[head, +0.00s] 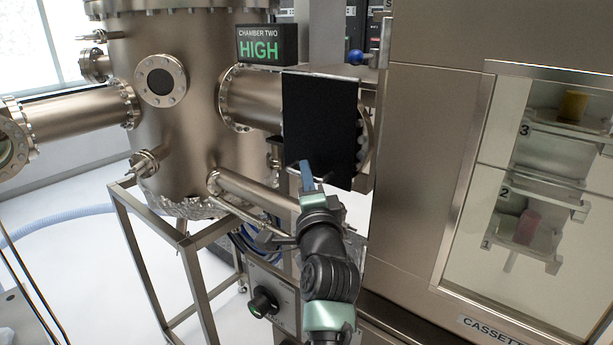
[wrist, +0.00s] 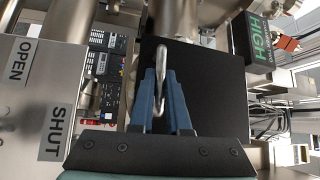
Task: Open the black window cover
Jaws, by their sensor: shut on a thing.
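The black window cover (head: 320,125) is a flat dark panel standing in front of the flanged end of a horizontal chamber tube in the head view. In the wrist view the cover (wrist: 218,88) fills the middle and right, behind my fingers. A bent metal bar handle (wrist: 134,62) stands out from it. My gripper (head: 306,170) is at the cover's lower left edge. In the wrist view, the blue fingers of my gripper (wrist: 163,85) are closed on the handle. The fingers hide part of the handle. The window behind the cover is mostly hidden.
A steel chamber (head: 190,100) stands at left, with a "CHAMBER TWO HIGH" display (head: 267,44) above the cover. A steel cabinet (head: 420,150) is close on the right. A plate marked OPEN and SHUT (wrist: 40,105) shows in the wrist view. A control knob (head: 264,301) sits below.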

